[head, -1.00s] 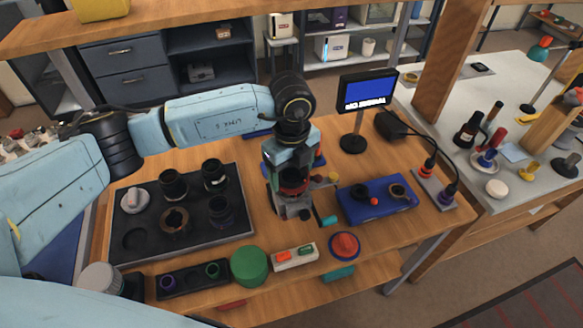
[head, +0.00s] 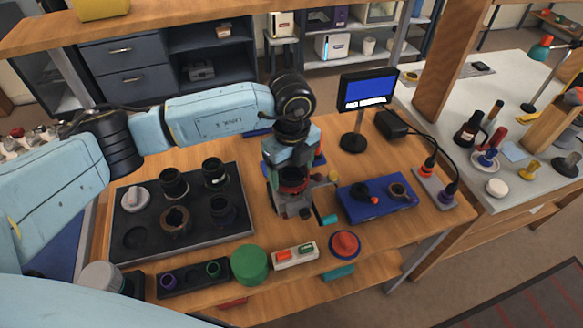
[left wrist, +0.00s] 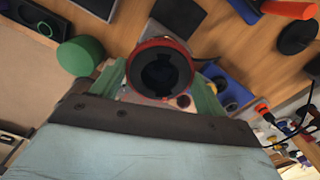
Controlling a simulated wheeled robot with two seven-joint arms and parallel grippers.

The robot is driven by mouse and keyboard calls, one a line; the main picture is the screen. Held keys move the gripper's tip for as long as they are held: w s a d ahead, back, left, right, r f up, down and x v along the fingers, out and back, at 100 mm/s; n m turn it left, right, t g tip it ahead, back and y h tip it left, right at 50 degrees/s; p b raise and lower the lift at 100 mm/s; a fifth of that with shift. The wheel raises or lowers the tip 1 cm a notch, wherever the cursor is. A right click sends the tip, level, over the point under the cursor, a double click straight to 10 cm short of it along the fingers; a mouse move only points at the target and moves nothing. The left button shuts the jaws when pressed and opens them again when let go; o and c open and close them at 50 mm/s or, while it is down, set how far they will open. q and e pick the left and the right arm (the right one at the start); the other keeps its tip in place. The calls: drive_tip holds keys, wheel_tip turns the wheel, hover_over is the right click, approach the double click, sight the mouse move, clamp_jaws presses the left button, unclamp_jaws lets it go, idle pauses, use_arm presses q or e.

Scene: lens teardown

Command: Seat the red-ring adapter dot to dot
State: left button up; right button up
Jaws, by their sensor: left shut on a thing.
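The red-ring adapter (left wrist: 136,64) is a dark round piece with a red rim. My left gripper (left wrist: 160,88) has its green fingers shut on it from both sides. In the head view my left gripper (head: 292,190) points down over a grey metal fixture (head: 298,211), and the adapter's red ring (head: 291,184) shows between the fingers. The alignment dots cannot be made out. My right gripper is not in view.
A black tray (head: 240,232) with dark lens parts is left of the fixture. A blue mat (head: 357,211) with small parts is right of it. In front are a green cylinder (head: 250,264), a two-button box (head: 295,256) and a red button (head: 344,244). A small screen (head: 367,89) stands behind.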

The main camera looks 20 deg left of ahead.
use_arm(q)
drive_tip(key=shift+f+b, duration=0.55)
drive_tip(key=shift+f, duration=0.3)
idle(1.4)
idle(0.3)
